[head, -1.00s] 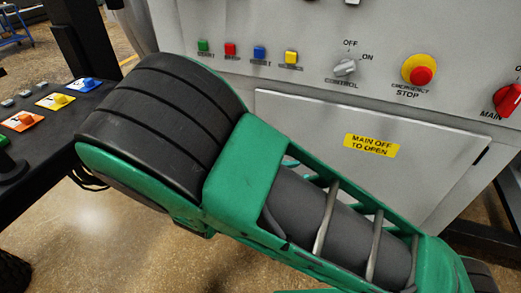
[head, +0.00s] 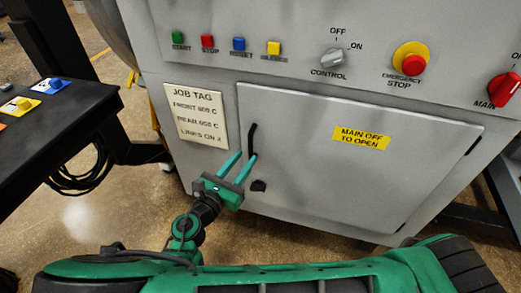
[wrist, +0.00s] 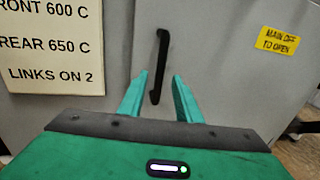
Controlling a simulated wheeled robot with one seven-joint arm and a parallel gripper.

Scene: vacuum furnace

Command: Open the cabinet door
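The cabinet door (head: 345,180) is a grey panel with a yellow "MAIN OFF TO OPEN" label (head: 361,138). It looks shut. Its black vertical handle (head: 251,138) is near the left edge, with a small black latch or knob (head: 258,186) below it. My green gripper (head: 242,165) is open, its fingertips close to the handle's lower part. In the wrist view the handle (wrist: 159,65) shows between the two fingertips (wrist: 158,90), its lower end reaching down between them. Whether the fingers touch it I cannot tell.
Above the door is a panel with coloured buttons, a control knob (head: 332,57), a yellow and red emergency stop (head: 411,61) and a red main switch (head: 503,90). A job tag (head: 196,118) is left of the door. A black console (head: 60,115) stands at the left.

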